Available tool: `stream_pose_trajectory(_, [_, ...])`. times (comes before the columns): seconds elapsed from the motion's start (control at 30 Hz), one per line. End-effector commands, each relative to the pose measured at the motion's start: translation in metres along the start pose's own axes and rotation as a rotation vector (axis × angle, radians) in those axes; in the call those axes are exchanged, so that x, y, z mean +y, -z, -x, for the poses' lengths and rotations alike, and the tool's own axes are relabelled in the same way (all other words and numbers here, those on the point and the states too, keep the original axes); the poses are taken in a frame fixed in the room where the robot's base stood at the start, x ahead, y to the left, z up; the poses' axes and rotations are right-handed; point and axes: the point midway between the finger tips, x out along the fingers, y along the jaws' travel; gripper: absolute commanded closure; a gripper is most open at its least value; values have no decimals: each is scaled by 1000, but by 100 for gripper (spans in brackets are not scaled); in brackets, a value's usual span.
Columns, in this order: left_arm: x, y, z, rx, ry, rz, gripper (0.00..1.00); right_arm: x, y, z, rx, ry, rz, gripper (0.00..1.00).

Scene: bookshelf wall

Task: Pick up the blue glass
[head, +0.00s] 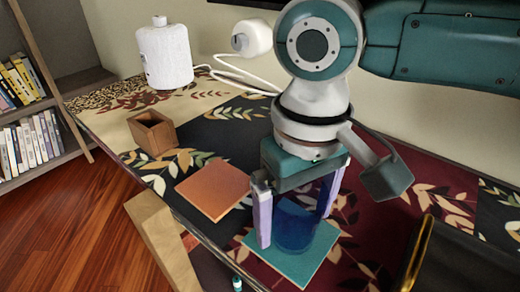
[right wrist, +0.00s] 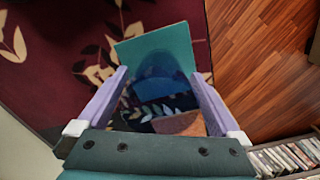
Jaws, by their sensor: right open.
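The blue glass (head: 293,232) is see-through and stands upright on a teal square tile (head: 307,273) near the table's front edge. My right gripper (head: 295,222) points down over it, open, with one pale purple finger on each side of the glass. In the right wrist view the glass (right wrist: 152,82) shows as a dark blue round shape between the two fingers (right wrist: 158,73), with the teal tile (right wrist: 160,40) under it. I cannot tell whether either finger touches the glass. My left gripper is not in view.
An orange square tile (head: 213,189) lies left of the glass, and a small open wooden box (head: 146,136) stands farther back. A white lamp (head: 165,57) is at the back left. A black, gold-edged object (head: 450,262) is at the lower right. A bookshelf (head: 40,115) stands left beyond the table.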

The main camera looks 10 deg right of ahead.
Motion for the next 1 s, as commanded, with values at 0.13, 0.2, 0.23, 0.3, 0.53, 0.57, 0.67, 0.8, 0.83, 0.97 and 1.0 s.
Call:
stream_pose_trajectory(0.13, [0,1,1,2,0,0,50,0,0,1,0,0,0,2])
stream_pose_trajectory(0.2, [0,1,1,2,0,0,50,0,0,1,0,0,0,10])
stream_pose_trajectory(0.23, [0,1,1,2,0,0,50,0,0,1,0,0,0,14])
stream_pose_trajectory(0.3, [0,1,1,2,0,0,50,0,0,1,0,0,0,21])
stream_pose_trajectory(0.53, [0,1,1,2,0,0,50,0,0,1,0,0,-1,47])
stream_pose_trajectory(0.57, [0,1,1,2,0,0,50,0,0,1,0,0,-1,51])
stream_pose_trajectory(0.67, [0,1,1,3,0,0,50,0,0,1,0,0,-1,62])
stream_pose_trajectory(0.8, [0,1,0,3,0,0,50,0,0,1,0,0,-1,78])
stream_pose_trajectory(0.83, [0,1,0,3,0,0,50,0,0,1,0,0,-1,81])
stream_pose_trajectory(0.97, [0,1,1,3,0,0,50,0,0,1,0,0,-1,86])
stream_pose_trajectory(1.0, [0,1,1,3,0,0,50,0,0,1,0,0,-1,86])
